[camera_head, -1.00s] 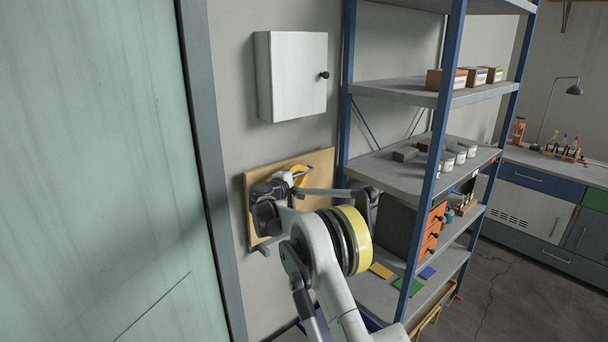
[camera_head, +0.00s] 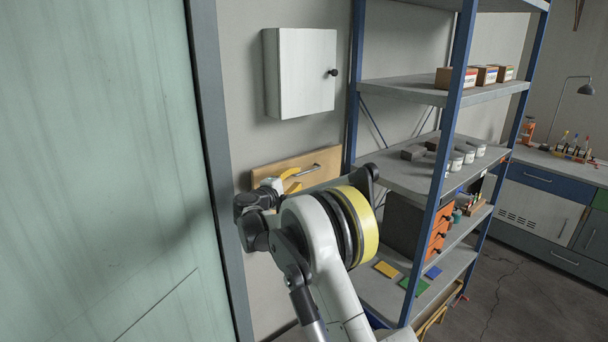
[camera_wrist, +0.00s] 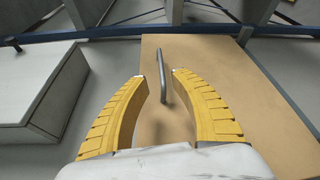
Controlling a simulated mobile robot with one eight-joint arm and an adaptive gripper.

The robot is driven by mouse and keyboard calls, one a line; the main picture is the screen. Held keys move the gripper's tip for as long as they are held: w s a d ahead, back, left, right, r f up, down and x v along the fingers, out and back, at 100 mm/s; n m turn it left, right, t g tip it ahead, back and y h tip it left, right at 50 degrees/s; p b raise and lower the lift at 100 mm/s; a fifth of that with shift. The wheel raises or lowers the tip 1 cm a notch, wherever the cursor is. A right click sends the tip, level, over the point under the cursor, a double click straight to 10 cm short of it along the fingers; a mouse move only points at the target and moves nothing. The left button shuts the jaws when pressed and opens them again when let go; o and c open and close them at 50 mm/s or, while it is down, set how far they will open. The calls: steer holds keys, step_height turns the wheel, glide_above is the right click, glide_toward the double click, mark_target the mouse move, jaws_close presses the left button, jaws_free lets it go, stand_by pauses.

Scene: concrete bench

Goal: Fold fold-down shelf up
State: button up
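The fold-down shelf (camera_head: 266,176) is a tan wooden board on the wall below a white cabinet. It also fills much of the wrist view (camera_wrist: 235,110). A grey bar handle (camera_wrist: 161,74) stands out from its face and shows in the head view (camera_head: 303,171). My gripper (camera_wrist: 160,76) has yellow ribbed fingers, spread apart with the handle's near end showing between their tips. I see no firm contact on it. In the head view one yellow finger (camera_head: 290,174) shows before the board. My arm hides the board's lower part there, so its exact tilt is unclear.
The white wall cabinet (camera_head: 305,75) with a dark knob hangs above. A blue-posted shelving rack (camera_head: 437,181) stands close on the right, holding boxes, cans and orange drawers. A green door (camera_head: 95,170) is close on the left. A workbench (camera_head: 545,215) stands far right.

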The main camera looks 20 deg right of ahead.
steer(key=v, duration=0.3)
steer(key=s+d+r+m+g+y+b, duration=0.1)
steer(key=s+m+y, duration=0.1)
steer(key=s, duration=0.6)
steer(key=s+d+r+m+g+y, duration=0.1)
steer(key=s+m+y, duration=0.1)
steer(key=s, duration=0.7)
steer(key=s+d+r+m+g+y+b, duration=0.1)
steer(key=s+r+m+g+y, duration=0.1)
steer(key=s, duration=0.6)
steer(key=s+a+f+m+y, duration=0.1)
steer(key=s+a+f+y, duration=0.1)
steer(key=s, duration=0.6)
steer(key=s+a+f+m+y+b, duration=0.1)
steer(key=s+a+f, duration=0.3)
steer(key=s, duration=0.4)
steer(key=s+a+f+m+y, duration=0.2)
steer(key=s+a+f+y, duration=0.1)
steer(key=s, duration=0.6)
steer(key=shift+f+y+b, duration=0.4)
steer(key=shift+f, duration=0.5)
steer(key=shift+s+a, duration=0.1)
steer(key=shift+a, duration=0.05)
